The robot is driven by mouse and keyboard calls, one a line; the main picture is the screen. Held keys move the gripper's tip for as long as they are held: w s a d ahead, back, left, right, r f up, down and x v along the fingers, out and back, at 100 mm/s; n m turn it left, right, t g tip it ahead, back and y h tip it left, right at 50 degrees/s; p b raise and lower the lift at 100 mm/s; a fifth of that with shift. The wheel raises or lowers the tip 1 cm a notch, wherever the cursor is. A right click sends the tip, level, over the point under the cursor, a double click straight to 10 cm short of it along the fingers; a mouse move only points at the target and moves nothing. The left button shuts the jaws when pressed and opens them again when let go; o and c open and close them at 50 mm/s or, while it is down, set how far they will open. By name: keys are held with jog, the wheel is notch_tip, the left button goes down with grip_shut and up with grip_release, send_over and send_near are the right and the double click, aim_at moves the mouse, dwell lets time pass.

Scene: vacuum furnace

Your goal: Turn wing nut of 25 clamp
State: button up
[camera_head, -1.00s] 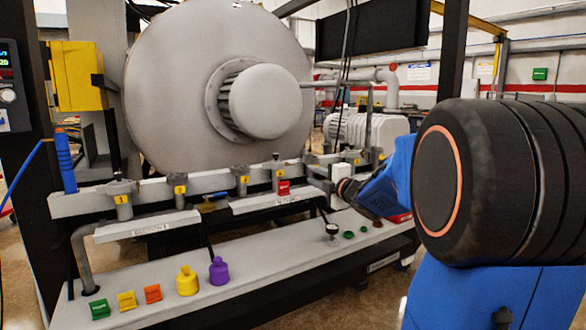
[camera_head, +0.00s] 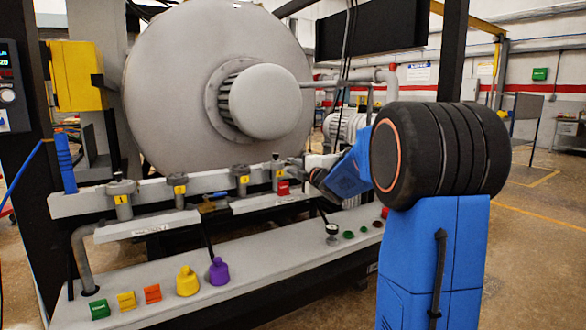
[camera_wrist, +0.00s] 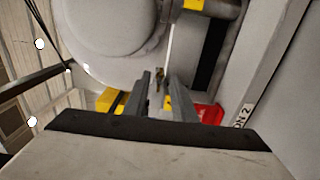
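Several grey clamps with yellow tags stand along a light rail (camera_head: 150,188) in the head view. Their tag numbers are too small to read as 25. The rightmost visible clamp (camera_head: 278,172) has a red tag (camera_head: 283,187) beside it. My gripper (camera_head: 294,163) is just right of this clamp, partly hidden by my own arm. In the wrist view my gripper (camera_wrist: 163,92) has its two dark fingers apart, with a gap between them. A small brassy piece (camera_wrist: 159,76), perhaps the wing nut, shows beyond the gap. I cannot tell whether the fingers touch it.
The large round furnace door (camera_head: 190,80) stands behind the rail. The floor at right is open.

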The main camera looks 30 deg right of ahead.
grip_shut()
